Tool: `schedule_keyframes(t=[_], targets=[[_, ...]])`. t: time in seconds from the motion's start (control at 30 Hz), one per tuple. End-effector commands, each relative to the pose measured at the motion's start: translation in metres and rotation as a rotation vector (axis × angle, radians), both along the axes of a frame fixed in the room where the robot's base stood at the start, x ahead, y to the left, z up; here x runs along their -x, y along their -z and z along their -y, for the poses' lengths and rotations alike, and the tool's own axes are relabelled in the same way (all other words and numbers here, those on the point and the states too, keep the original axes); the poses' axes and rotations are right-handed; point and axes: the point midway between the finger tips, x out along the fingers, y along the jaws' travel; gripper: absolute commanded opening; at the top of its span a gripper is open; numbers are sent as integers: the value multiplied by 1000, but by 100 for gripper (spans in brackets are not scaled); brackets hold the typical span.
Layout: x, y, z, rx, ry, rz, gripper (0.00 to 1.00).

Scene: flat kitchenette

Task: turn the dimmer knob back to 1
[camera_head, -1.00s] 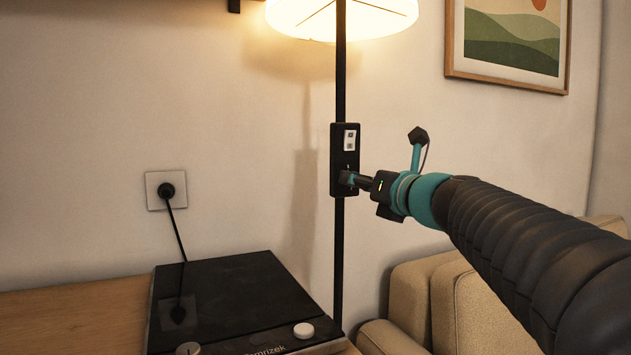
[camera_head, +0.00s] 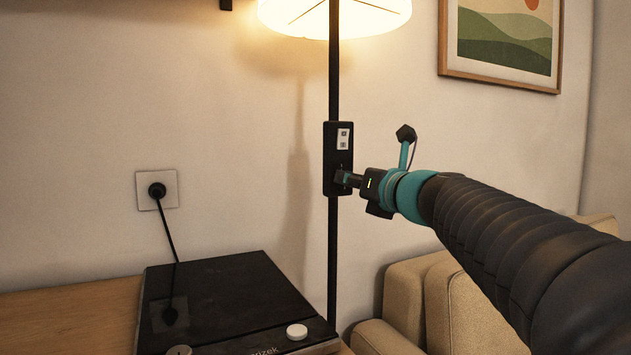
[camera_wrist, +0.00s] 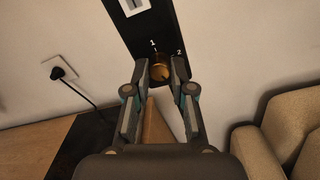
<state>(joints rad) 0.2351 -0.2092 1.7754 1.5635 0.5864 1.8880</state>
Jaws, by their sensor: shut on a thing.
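A small brass-coloured dimmer knob (camera_wrist: 160,69) shows in the wrist view on the lower part of a black control box (camera_wrist: 144,28). The marks 1 and 2 are printed above it and to its upper right. My gripper (camera_wrist: 161,72) has a finger on each side of the knob and is shut on it. I cannot tell which mark the knob points to. In the head view my gripper (camera_head: 345,180) meets the lower part of the box (camera_head: 329,160) and hides the knob. The box sits on the black lamp pole (camera_head: 334,75).
The lamp shade (camera_head: 335,14) above is lit. A white switch (camera_head: 344,139) is on the box above my gripper. A black hob (camera_head: 225,300) lies on the wooden counter below left, near a wall socket (camera_head: 157,189). A beige sofa (camera_head: 455,300) stands below my arm.

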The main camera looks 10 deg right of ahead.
Motion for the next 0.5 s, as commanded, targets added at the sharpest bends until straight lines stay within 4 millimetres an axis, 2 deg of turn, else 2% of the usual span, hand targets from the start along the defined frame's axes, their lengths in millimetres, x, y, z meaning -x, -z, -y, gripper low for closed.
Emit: schedule_keyframes(t=[0.27, 0.5], targets=[[0, 2, 0, 113, 0, 37, 0], [-1, 3, 0, 308, -1, 100, 0]])
